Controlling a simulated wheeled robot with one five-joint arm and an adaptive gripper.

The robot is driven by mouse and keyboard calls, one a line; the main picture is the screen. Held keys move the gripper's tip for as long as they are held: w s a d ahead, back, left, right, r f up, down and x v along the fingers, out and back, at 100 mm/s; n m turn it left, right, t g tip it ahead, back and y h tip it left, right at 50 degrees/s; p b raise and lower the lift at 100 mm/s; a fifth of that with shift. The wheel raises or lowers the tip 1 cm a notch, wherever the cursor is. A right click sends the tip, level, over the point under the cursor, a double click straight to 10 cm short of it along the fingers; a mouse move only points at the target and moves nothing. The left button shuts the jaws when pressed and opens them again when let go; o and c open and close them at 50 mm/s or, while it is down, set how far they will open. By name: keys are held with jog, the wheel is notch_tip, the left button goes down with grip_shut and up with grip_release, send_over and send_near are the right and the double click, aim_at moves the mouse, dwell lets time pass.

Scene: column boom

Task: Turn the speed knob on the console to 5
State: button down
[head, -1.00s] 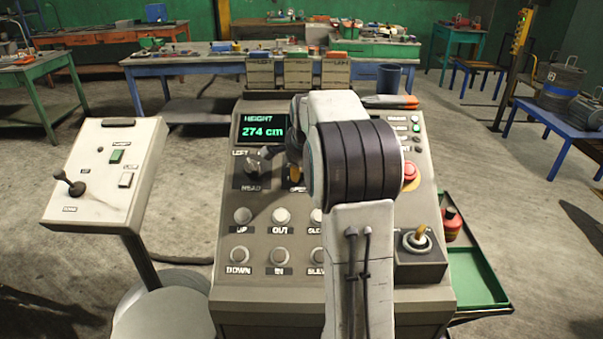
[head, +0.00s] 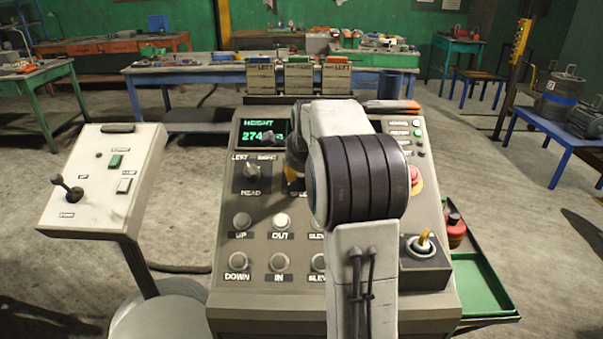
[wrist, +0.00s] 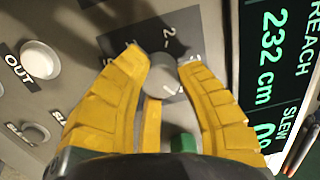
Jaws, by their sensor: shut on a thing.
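The speed knob (wrist: 160,76) is a grey round knob on a dark label plate in the wrist view. The yellow fingers of my gripper (wrist: 162,62) are shut on it from both sides. A "2" shows on the plate above the knob; the other numbers are mostly hidden by the fingers, and I cannot tell the knob's setting. In the head view the console (head: 225,205) stands in front of me, and my arm hides the speed knob and most of my gripper.
The console also bears a HEAD knob (head: 252,172), several push buttons, a display (head: 258,126), a red stop button (head: 416,178) and a joystick (head: 425,243). In the wrist view the OUT button (wrist: 40,60) lies left and a REACH display (wrist: 268,70) right.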

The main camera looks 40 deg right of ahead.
jog(key=shift+s+d, duration=0.1)
dwell(0.3)
jog(key=c, duration=1.1)
grip_release()
jog(key=shift+d, duration=0.15)
jog(key=o, duration=0.3)
jog(key=v, duration=1.2)
jog(key=shift+a, duration=0.2)
